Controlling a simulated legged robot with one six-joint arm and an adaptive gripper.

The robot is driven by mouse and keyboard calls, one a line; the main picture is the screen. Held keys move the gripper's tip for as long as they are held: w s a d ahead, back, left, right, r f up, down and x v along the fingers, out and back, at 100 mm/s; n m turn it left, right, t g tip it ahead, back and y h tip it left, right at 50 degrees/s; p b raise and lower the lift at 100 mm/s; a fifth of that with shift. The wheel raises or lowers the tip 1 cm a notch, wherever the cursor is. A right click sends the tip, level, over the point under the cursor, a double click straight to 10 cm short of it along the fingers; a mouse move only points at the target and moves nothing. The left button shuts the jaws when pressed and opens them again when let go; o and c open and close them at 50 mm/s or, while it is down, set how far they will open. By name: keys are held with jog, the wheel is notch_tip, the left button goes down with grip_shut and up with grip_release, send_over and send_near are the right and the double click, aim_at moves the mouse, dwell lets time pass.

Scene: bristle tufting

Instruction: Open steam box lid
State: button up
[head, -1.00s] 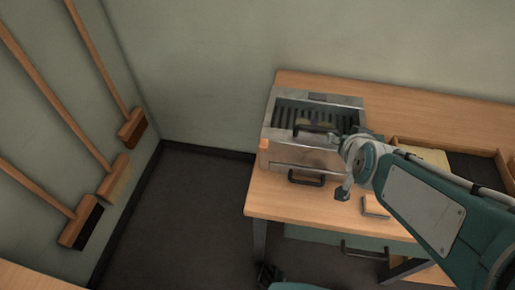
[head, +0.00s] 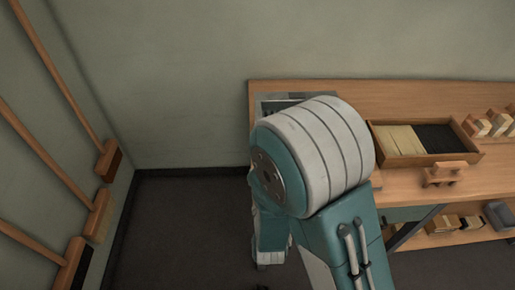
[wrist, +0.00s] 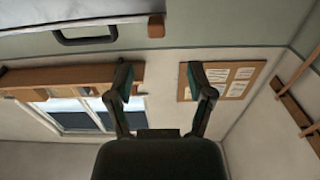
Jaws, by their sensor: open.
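The steam box (head: 275,98) stands at the left end of the wooden bench in the head view, mostly hidden behind my arm; only a strip of its grey metal top shows. The wrist view shows part of a pale metal surface, seemingly the box (wrist: 40,20), along the top edge, with a dark handle (wrist: 85,40) and an orange block (wrist: 156,26). My gripper (wrist: 160,76) is open and empty, its two fingers apart below that surface in the picture. The head view hides the gripper. I cannot tell the lid's position.
The bench (head: 400,98) carries a wooden tray (head: 440,157) of bristle material, a small wooden stand (head: 442,178) and several wooden blocks (head: 490,122) to the right. Brooms (head: 105,160) lean along the left wall. The floor left of the bench is clear.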

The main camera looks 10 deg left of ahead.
jog(key=x, duration=1)
jog(key=shift+w, duration=0.45)
jog(key=shift+d, duration=0.25)
jog(key=shift+a, duration=0.15)
grip_shut()
